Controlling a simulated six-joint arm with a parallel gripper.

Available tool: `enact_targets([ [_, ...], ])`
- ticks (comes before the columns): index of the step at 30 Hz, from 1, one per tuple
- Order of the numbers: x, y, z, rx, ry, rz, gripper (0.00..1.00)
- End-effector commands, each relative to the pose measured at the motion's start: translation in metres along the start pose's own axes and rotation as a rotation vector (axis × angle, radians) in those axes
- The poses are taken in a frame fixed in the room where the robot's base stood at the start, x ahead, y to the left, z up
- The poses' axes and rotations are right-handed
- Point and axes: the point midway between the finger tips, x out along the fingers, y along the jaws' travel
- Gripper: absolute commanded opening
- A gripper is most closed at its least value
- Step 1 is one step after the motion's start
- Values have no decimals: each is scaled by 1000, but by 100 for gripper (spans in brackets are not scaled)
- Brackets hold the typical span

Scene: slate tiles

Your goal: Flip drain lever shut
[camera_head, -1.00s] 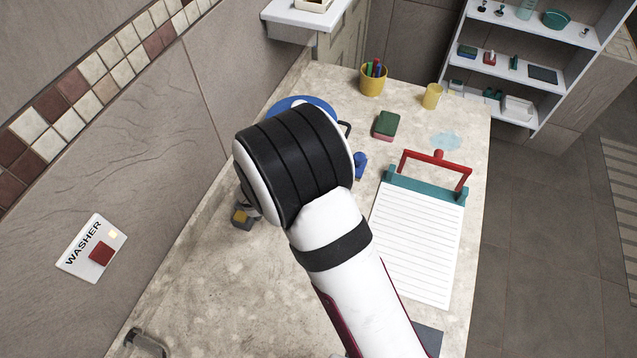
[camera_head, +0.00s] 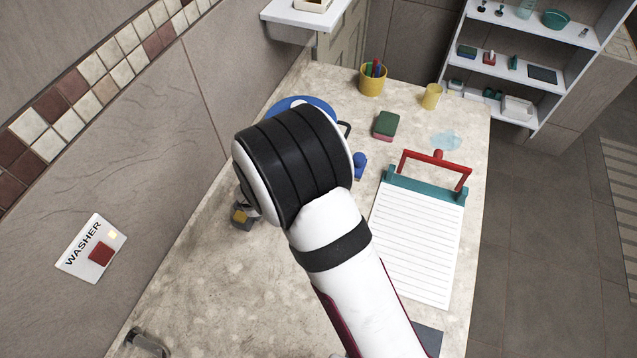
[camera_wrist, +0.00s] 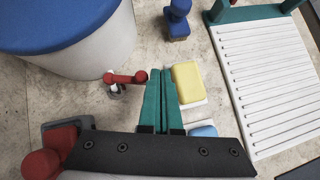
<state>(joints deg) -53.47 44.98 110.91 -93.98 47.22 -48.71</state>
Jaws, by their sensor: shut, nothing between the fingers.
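The drain lever appears to be the small red bar with a rounded end (camera_wrist: 125,77) in the wrist view. It sits on a small pale fitting beside a large white tub (camera_wrist: 95,62) with a blue lid (camera_wrist: 60,22). The lever lies crosswise in the picture. My gripper (camera_wrist: 160,74) has teal fingers pressed together and empty, just right of the lever's right end; I cannot tell if they touch it. In the head view my arm hides the lever and fingers, and only part of the blue lid (camera_head: 298,102) shows behind it.
A yellow block (camera_wrist: 187,82) and a light blue one (camera_wrist: 203,131) lie right of my fingers. A blue knobbed piece (camera_wrist: 178,18) stands beyond. A red knob (camera_wrist: 40,163) is lower left.

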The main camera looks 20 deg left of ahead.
Motion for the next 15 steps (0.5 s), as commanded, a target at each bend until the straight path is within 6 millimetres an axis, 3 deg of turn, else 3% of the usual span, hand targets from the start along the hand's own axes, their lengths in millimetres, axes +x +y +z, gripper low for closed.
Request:
enact_targets([
  [15,-5,20,-4,-6,0,14,0],
])
